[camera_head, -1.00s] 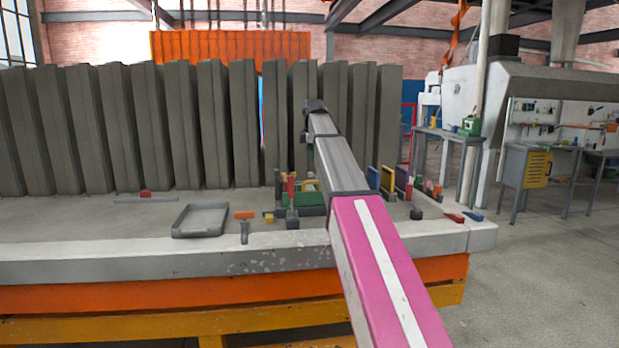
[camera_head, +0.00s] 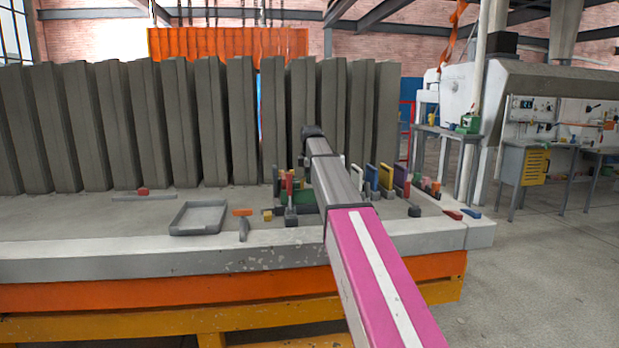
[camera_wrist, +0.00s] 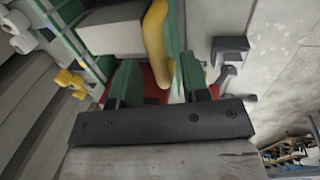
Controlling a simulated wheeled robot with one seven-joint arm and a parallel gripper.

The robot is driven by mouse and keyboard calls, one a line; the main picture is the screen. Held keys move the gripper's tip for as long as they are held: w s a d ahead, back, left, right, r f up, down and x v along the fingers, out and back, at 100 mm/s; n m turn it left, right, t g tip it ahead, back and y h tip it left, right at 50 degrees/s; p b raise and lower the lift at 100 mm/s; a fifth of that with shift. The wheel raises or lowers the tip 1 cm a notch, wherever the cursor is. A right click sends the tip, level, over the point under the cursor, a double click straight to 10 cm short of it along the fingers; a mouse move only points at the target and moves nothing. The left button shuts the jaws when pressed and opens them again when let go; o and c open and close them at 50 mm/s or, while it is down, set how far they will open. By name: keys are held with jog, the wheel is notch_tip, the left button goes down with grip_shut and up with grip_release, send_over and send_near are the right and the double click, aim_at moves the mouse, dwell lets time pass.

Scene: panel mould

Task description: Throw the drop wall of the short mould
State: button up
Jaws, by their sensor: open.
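A small green mould (camera_head: 305,197) stands on the bench in the head view, partly hidden behind my arm. In the wrist view a green frame (camera_wrist: 73,38) runs along the left, beside a pale grey block (camera_wrist: 112,28). A curved yellow handle (camera_wrist: 155,48) rises ahead of my gripper (camera_wrist: 158,84), roughly between its two green fingers. The fingers are apart and nothing is clearly held. A red surface (camera_wrist: 152,78) shows between and beyond them. I cannot tell whether a finger touches the handle. My gripper is hidden in the head view.
A grey tray (camera_head: 198,232) and an orange-handled tool (camera_head: 243,226) lie left on the bench (camera_head: 90,262). Small coloured frames (camera_head: 388,177) stand right of my arm. Tall grey panels (camera_head: 150,125) line the back. Yellow parts (camera_wrist: 70,83) show left in the wrist view.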

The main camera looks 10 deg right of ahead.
jog(key=shift+c, duration=0.2)
grip_shut()
jog(key=shift+s, duration=0.2)
jog(key=s+f+t, duration=0.2)
jog(key=s+t, duration=0.3)
jog(key=s, duration=0.1)
jog(key=shift+s+t, duration=0.35)
jog(key=shift+t, duration=0.05)
jog(key=shift+s+f, duration=0.1)
jog(key=shift+f, duration=0.05)
